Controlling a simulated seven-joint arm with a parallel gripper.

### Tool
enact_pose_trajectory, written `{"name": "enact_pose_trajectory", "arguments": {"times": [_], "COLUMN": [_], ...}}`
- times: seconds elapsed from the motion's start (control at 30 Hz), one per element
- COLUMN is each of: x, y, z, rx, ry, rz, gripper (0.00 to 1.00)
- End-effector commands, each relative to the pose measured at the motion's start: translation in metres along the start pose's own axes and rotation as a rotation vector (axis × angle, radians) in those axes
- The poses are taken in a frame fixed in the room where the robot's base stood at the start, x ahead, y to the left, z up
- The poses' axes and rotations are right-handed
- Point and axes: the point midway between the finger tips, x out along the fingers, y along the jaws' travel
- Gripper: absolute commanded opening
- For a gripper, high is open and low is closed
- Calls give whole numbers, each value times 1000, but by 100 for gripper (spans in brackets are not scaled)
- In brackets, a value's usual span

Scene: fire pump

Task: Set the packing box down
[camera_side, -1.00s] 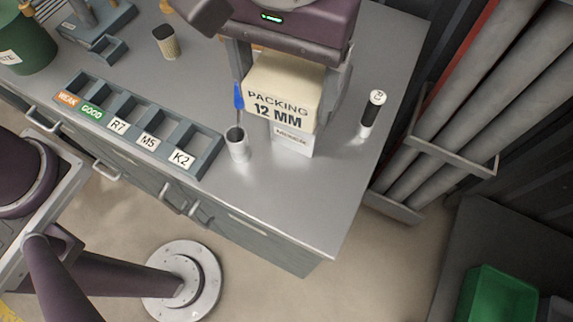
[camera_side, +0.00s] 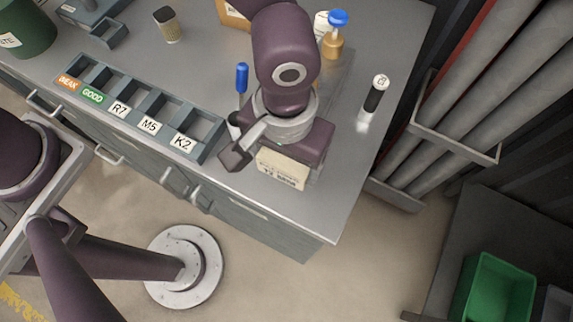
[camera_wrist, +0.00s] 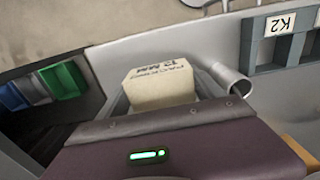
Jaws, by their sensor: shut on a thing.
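The packing box (camera_side: 283,170) is a cream block marked "12 MM". It is at the front part of the grey bench in the side view, mostly under my gripper (camera_side: 292,150).
A labelled rack (camera_side: 145,110) is to the left. A black-and-white marker (camera_side: 374,98) stands to the right. A blue-capped bottle (camera_side: 335,38) is behind. The bench's front right corner is clear.

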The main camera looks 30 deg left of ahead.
Motion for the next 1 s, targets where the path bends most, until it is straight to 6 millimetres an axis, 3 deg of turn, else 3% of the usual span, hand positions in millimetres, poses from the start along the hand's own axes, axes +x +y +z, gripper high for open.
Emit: {"name": "enact_pose_trajectory", "arguments": {"times": [0.2,0.57,0.6,0.67,0.7,1.0], "x": [38,43,43,43,43,41], "y": [-1,0,0,0,0,0], "z": [0,0,0,0,0,0], "rx": [1,1,1,1,1,1], "ry": [-1,0,0,0,0,0], "rz": [-2,-1,-1,-1,-1,0], "gripper": [23,23,83,95,99,99]}}
